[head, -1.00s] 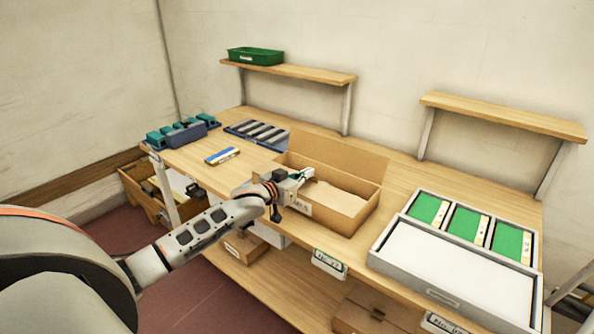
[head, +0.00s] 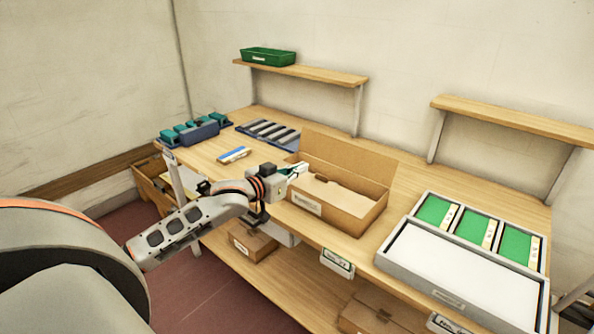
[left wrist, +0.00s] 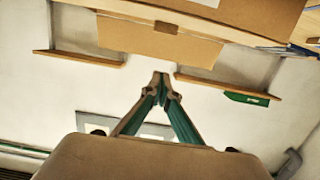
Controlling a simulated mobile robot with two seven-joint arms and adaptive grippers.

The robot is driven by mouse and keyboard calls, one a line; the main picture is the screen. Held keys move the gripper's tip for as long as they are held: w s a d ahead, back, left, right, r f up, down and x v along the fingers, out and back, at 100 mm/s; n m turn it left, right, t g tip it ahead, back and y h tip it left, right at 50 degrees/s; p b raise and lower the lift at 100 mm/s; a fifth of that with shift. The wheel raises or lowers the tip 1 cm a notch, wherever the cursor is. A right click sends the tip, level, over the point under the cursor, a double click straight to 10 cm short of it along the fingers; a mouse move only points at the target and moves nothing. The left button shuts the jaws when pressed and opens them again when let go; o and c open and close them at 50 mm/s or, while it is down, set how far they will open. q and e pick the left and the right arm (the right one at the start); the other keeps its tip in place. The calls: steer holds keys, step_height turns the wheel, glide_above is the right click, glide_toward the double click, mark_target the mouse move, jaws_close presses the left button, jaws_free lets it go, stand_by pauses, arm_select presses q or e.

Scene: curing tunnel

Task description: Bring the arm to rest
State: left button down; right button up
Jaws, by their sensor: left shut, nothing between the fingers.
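My left arm comes in from the left in the head view. Its gripper (head: 299,169) is over the left edge of the open cardboard box (head: 340,222) on the bench. In the left wrist view the green fingers of the gripper (left wrist: 161,78) meet at their tips, shut with nothing between them. The cardboard box (left wrist: 160,42) also shows at the top of that view. My right gripper is in neither view.
A grey tray (head: 458,291) with green cards stands at right on the bench (head: 215,158). Teal parts in a blue holder (head: 200,133), a slotted blue tray (head: 268,131) and a blue-white box (head: 233,155) are at left. Two wall shelves (head: 300,74) (head: 515,121) hang behind.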

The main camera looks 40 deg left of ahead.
arm_select(q)
steer(key=shift+s+r, duration=0.2)
steer(key=shift+s, duration=0.4)
steer(key=shift+m+g, duration=0.3)
steer(key=shift+g, duration=0.2)
steer(key=s+d+f, duration=0.1)
steer(key=f, duration=0.2)
steer(key=s+d+f, duration=0.1)
steer(key=f, duration=0.2)
steer(key=s+d+f, duration=0.1)
steer(key=f, duration=0.2)
steer(key=shift+s+d, duration=0.15)
steer(key=shift+d, duration=0.1)
steer(key=s+d+f+m+g, duration=0.1)
steer(key=s+d+f+g, duration=0.1)
steer(key=s+d+f, duration=0.7)
steer(key=s+d+f+m+g+h, duration=0.1)
steer(key=s+d+f+g, duration=0.1)
steer(key=s+d+f, duration=0.8)
steer(key=s+f, duration=0.7)
steer(key=s, duration=0.1)
steer(key=shift+s+d+m+g, duration=0.2)
steer(key=shift+m+g, duration=0.1)
steer(key=shift+m, duration=0.1)
steer(key=shift+a, duration=0.1)
